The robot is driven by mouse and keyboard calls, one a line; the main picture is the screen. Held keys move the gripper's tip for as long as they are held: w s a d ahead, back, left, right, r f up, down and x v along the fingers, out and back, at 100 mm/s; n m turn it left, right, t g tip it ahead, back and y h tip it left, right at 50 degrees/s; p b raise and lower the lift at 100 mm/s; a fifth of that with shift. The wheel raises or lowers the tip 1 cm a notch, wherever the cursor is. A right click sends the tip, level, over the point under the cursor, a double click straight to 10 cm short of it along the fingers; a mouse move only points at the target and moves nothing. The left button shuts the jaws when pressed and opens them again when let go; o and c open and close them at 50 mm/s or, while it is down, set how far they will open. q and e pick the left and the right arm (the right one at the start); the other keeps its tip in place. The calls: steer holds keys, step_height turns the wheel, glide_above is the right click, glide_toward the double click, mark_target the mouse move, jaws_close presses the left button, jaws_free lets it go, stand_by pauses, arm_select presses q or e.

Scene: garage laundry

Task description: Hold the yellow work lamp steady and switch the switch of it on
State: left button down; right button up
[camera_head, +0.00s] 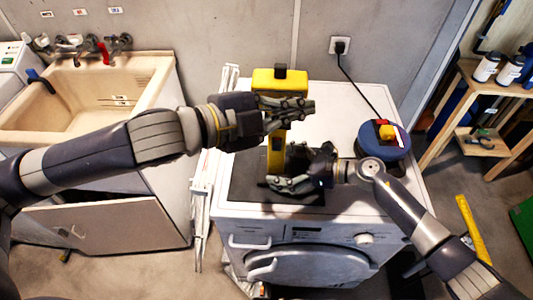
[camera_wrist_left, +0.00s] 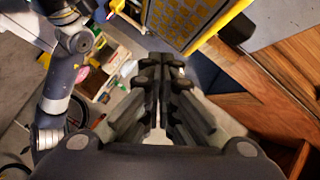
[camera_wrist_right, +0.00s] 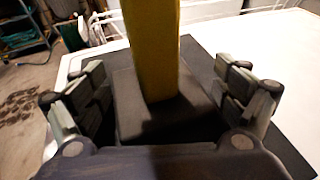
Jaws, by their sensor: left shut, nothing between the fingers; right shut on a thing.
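The yellow work lamp (camera_head: 277,80) stands upright on top of the white washing machine, with a dark cap on its head and a yellow post. In the right wrist view, the post (camera_wrist_right: 152,45) rises from a dark base between the fingers. My right gripper (camera_head: 285,170) is shut on the lamp low on its post. My left gripper (camera_head: 307,107) is shut and empty, crossing just below the lamp head and hiding part of the lamp. In the left wrist view, its fingers (camera_wrist_left: 165,75) are together and the yellow lamp head (camera_wrist_left: 190,15) is beyond them. I cannot make out the switch.
The washing machine (camera_head: 350,105) also bears a round blue object (camera_head: 370,146) with a red and yellow part, at the right. A cable runs to a wall socket (camera_head: 340,45). A beige sink (camera_head: 150,75) is at left, wooden shelves (camera_head: 470,95) at right.

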mark_target(277, 144)
steer(key=shift+s+f, duration=0.1)
steer(key=shift+f, duration=0.15)
arm_select(q)
steer(key=s+a+f+m+g+h, duration=0.3)
steer(key=s+a+f+m+g, duration=0.1)
steer(key=a+f, duration=0.9)
steer(key=shift+a+m+g+h, duration=0.4)
steer(key=shift+a+m+g, duration=0.3)
steer(key=shift+a+m, duration=0.3)
steer(key=shift+d, duration=0.15)
steer(key=w+d+f, duration=0.2)
steer(key=w+d, duration=0.3)
steer(key=d, duration=0.4)
steer(key=shift+w+d+f, duration=0.3)
steer(key=shift+d+f, duration=0.05)
